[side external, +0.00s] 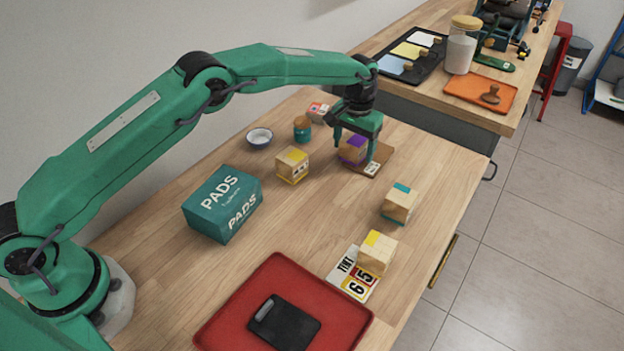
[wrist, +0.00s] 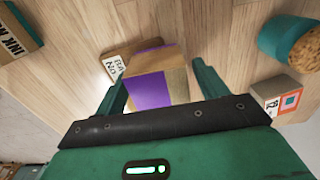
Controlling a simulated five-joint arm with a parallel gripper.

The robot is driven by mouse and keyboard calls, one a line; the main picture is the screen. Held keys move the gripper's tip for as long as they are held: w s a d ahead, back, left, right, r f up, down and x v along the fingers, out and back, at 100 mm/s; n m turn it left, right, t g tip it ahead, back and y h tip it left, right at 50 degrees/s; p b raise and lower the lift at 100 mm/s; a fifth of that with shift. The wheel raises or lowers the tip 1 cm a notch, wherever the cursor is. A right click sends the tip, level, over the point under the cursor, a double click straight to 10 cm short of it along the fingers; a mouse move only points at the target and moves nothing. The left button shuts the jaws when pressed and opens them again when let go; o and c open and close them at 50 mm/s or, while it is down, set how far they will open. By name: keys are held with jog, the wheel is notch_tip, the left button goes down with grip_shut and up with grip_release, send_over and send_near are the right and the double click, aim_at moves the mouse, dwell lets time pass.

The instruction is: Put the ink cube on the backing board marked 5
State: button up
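A wooden cube with purple faces (side external: 352,151) is at my gripper (side external: 357,138). In the wrist view the purple cube (wrist: 150,88) lies between my gripper's two fingers (wrist: 160,88), which stand apart with a gap at its right side. A thin brown board (side external: 385,153) with a white label lies under or right beside the cube; its number is not readable. A wooden cube with teal bands (side external: 398,203) stands to the right; a block lettered INK (wrist: 15,35) shows in the wrist view. A card with TINT, 6 and 5 (side external: 345,284) lies in front, a yellow-topped cube (side external: 377,252) on its edge.
Another yellow-topped cube (side external: 292,165), a cork-topped teal jar (side external: 302,129), a small bowl (side external: 259,138) and a small labelled block (side external: 317,112) stand left of my gripper. A teal PADS box (side external: 222,205) and a red tray (side external: 225,322) are nearer. The middle is clear.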

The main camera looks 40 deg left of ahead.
jog(key=shift+r, duration=0.1)
notch_tip(320, 180, up, 12)
dwell(0.9)
jog(key=shift+r, duration=0.1)
dwell(0.4)
notch_tip(320, 180, up, 11)
jog(key=t, duration=0.1)
send_over(355, 138)
jog(key=s+a, duration=0.6)
jog(key=s+a+r+t, duration=0.1)
jog(key=s+a+r, duration=0.2)
jog(key=s, duration=0.3)
jog(key=s+a+r+t, duration=0.1)
jog(key=s+a+r, duration=0.2)
jog(key=s, duration=0.2)
jog(key=s+a+f+t, duration=0.1)
jog(key=s+f, duration=0.1)
jog(key=s, duration=0.5)
jog(key=s+a+f, duration=0.2)
jog(key=s, duration=0.6)
jog(key=s+a+f+t, duration=0.1)
jog(key=s+a+f, duration=0.1)
jog(key=s, duration=0.6)
jog(key=shift+a+f+t, duration=0.25)
jog(key=shift+t, duration=0.05)
